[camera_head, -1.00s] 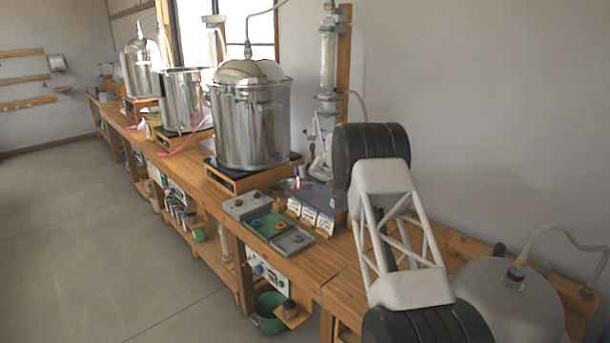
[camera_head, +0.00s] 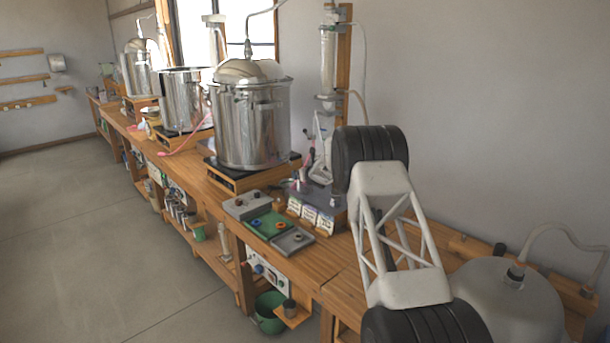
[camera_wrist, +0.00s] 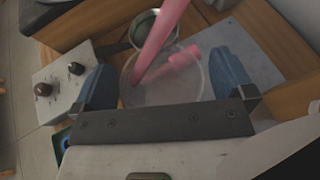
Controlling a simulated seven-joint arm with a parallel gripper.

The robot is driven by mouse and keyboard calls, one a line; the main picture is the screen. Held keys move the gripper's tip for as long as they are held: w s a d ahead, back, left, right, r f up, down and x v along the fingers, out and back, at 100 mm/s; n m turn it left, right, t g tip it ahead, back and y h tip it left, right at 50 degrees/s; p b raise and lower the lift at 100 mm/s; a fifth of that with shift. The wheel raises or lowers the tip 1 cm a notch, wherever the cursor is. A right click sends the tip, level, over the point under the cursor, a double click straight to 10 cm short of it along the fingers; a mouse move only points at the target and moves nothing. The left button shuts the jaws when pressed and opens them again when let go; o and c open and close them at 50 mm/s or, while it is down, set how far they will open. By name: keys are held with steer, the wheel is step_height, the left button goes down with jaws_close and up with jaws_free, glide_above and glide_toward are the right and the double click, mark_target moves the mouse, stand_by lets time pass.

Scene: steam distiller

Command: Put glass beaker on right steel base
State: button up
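The clear glass beaker (camera_wrist: 163,92) shows in the wrist view directly ahead of my palm, with a pink tube (camera_wrist: 163,38) crossing over its mouth. My gripper (camera_wrist: 160,78) has its two blue fingers spread wide, one on each side of the beaker and very near its walls. I cannot tell whether they press on the glass. A flat grey steel plate (camera_wrist: 258,62), perhaps the right steel base, lies to the right behind the right finger. In the head view my arm hides the gripper.
In the head view a large steel pot (camera_head: 248,125) and a glass column (camera_head: 328,60) stand behind. A grey domed vessel (camera_head: 505,300) is at right.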

steer(key=shift+r, duration=0.1)
steer(key=shift+s+r, duration=0.1)
steer(key=shift+s, duration=0.1)
steer(key=shift+v, duration=1.7)
steer(key=v, duration=0.8)
steer(key=shift+d, duration=0.15)
steer(key=shift+r, duration=0.15)
